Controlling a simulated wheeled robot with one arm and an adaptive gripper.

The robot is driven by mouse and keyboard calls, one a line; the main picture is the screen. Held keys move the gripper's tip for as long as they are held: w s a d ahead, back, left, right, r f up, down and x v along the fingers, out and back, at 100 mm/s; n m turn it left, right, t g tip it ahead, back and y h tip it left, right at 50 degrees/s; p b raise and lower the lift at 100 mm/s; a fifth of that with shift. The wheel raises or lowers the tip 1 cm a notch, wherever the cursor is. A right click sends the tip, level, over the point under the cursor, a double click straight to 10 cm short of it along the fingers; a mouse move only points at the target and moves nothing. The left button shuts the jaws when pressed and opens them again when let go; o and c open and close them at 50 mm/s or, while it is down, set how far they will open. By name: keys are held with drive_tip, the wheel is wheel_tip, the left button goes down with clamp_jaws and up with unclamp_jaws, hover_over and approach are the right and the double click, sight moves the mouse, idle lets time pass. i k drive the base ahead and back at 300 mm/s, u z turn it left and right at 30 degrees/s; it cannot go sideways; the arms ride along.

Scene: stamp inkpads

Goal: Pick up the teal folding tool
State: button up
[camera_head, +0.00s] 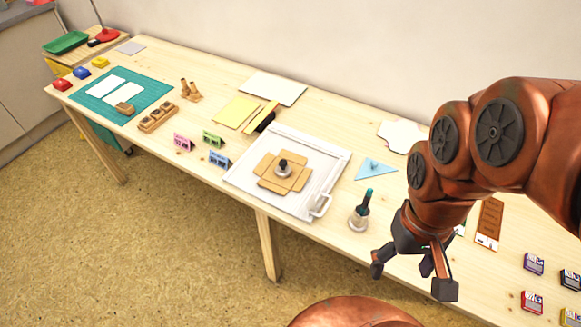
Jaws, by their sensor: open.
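A dark teal upright tool (366,200) stands in a small pale holder (358,220) near the front edge of the table, right of the white tray. It looks like the teal folding tool, but its lower part is hidden in the holder. My gripper (411,279) is open and empty, with its fingers pointing down. In the picture it is just right of and below the holder, apart from it. How high it is above the table is hard to tell.
A white tray (240,177) with an opened cardboard box (268,178) and a dark stamp is left of the holder. A light blue triangle (375,169) lies behind the holder. Several inkpads, including a red one (531,301), lie at the right. A green mat (140,85) is far left.

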sight(368, 195)
drive_tip(key=u, duration=0.05)
drive_tip(key=k, duration=0.5)
drive_tip(key=u, duration=2.1)
drive_tip(key=i, duration=1.5)
drive_tip(key=z, duration=2.5)
